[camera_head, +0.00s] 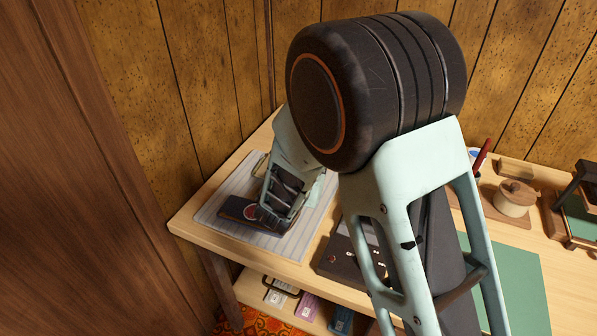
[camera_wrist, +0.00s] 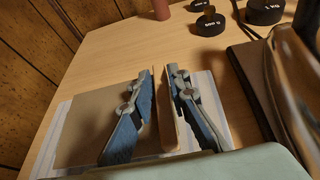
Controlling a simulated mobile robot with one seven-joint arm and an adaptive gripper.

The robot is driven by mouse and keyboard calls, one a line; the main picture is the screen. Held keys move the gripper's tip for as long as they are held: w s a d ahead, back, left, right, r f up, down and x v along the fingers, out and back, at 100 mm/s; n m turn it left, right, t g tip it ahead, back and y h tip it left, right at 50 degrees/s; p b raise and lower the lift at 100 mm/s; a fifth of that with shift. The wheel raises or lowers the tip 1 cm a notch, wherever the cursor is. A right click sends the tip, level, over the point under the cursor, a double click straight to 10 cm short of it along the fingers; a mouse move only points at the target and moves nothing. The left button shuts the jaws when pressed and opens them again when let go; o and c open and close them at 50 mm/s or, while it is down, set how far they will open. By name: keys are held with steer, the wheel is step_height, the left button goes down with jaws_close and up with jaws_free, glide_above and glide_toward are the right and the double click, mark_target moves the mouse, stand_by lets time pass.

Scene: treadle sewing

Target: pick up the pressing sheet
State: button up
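The pressing sheet appears to be a flat tan sheet (camera_wrist: 88,130) on a pale striped mat (camera_wrist: 48,145); it shows left of my fingers in the wrist view. A bit of tan also shows beside my gripper in the head view (camera_head: 262,165). My gripper (camera_wrist: 160,75) points down at the mat, its two blue-grey fingers a small way apart. A narrow tan strip lies between them, its top edge higher in the picture than the sheet's. I cannot tell if it is part of the sheet or is pinched. In the head view my gripper (camera_head: 280,200) is low over the mat (camera_head: 312,215).
Black weights (camera_wrist: 210,22) and a reddish cylinder (camera_wrist: 161,9) stand beyond the mat. A dark brown item (camera_wrist: 255,80) lies to the right. The head view shows a wooden pot (camera_head: 514,198), a green mat (camera_head: 515,280) and a panelled wall behind. Bare tabletop lies beyond my fingers.

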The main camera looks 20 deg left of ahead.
jaws_close()
